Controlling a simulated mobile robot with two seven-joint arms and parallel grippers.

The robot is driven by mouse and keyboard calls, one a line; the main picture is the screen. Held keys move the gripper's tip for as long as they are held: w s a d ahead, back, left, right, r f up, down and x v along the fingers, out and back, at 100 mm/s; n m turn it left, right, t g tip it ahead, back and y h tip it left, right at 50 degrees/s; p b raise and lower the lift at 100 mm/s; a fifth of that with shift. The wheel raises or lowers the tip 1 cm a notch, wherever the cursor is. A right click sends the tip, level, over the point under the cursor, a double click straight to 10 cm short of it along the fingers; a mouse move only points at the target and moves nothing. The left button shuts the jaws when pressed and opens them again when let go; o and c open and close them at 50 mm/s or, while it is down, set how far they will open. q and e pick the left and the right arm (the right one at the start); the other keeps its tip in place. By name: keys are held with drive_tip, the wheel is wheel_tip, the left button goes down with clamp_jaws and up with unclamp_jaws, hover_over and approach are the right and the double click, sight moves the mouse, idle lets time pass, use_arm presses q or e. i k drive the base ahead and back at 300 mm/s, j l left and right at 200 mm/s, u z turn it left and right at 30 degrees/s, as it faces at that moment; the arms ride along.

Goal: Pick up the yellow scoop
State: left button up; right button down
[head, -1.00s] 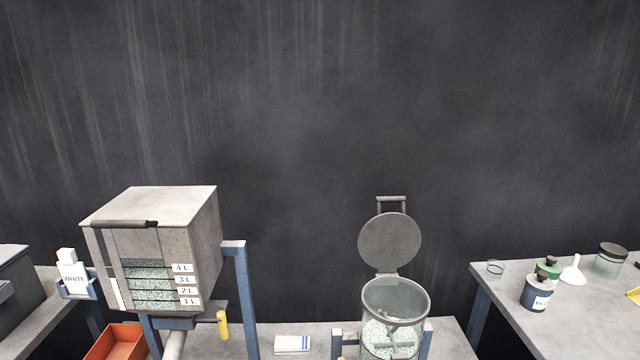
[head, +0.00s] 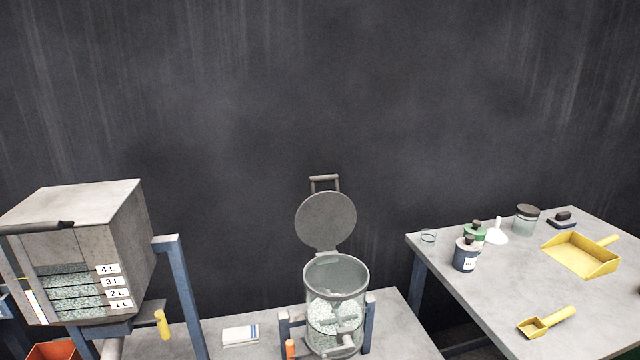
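The yellow scoop (head: 533,327) lies on the grey table at the right, near the bottom of the head view. It has a small square pan, and its handle points to the upper right. A larger yellow dustpan-like tray (head: 580,254) with a handle lies farther back on the same table. Neither of my grippers is in view.
On the right table (head: 480,290) stand a dark blue bottle (head: 466,255), a green bottle (head: 475,233), a white funnel (head: 496,234) and a lidded jar (head: 526,220). Left of it is a clear cylinder (head: 337,290) with its lid raised. A grey hopper (head: 80,215) stands far left.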

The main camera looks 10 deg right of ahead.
sight(533, 327)
drive_tip(key=z, duration=1.8)
